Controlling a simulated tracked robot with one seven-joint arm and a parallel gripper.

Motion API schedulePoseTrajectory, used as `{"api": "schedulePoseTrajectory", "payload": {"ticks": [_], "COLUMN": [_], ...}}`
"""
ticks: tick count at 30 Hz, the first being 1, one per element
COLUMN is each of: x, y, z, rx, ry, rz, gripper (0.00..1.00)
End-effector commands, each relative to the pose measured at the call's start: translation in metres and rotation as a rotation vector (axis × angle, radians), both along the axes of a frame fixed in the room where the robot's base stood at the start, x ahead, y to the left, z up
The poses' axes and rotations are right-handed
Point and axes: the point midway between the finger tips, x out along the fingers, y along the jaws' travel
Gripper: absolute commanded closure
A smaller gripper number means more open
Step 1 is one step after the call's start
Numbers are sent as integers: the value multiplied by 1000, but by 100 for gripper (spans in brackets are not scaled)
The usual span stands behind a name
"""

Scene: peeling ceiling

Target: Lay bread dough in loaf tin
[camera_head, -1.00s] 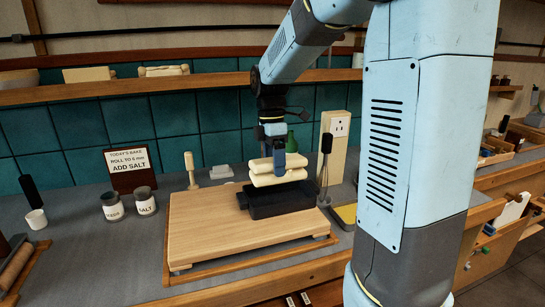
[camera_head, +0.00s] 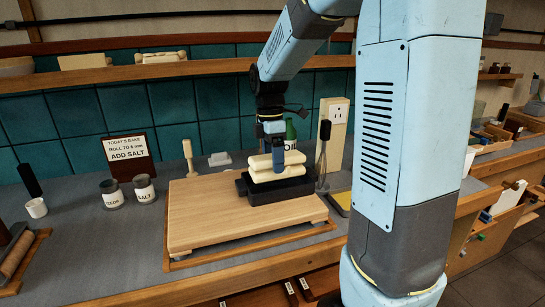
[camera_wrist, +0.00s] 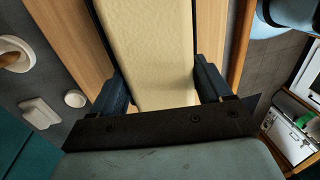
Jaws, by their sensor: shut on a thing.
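The pale bread dough (camera_head: 274,174) is in my gripper (camera_head: 278,158), over the dark loaf tin (camera_head: 286,191) in the head view. The dough covers part of the tin's opening, and its upper part stands above the rim. I cannot tell whether its underside touches the tin. The tin sits at the back right of the wooden board (camera_head: 215,218). In the wrist view, my gripper's two blue fingers (camera_wrist: 163,88) are shut on the dough (camera_wrist: 150,45), one along each side. Dark tin edges show beside the dough there.
Two jars, one marked salt (camera_head: 144,190), stand left of the board by a sign (camera_head: 128,158). A whisk (camera_head: 322,155), a green bottle (camera_head: 291,133) and an outlet post (camera_head: 336,130) stand close behind and right of the tin. The board's front left is clear.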

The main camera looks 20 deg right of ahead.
Motion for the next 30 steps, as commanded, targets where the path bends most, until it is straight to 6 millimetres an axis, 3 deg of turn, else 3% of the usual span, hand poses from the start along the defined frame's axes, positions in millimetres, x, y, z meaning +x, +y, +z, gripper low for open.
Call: {"api": "schedulePoseTrajectory", "payload": {"ticks": [30], "x": [0], "y": [1], "z": [-37], "rx": [0], "ry": [0], "rz": [2], "gripper": [100]}}
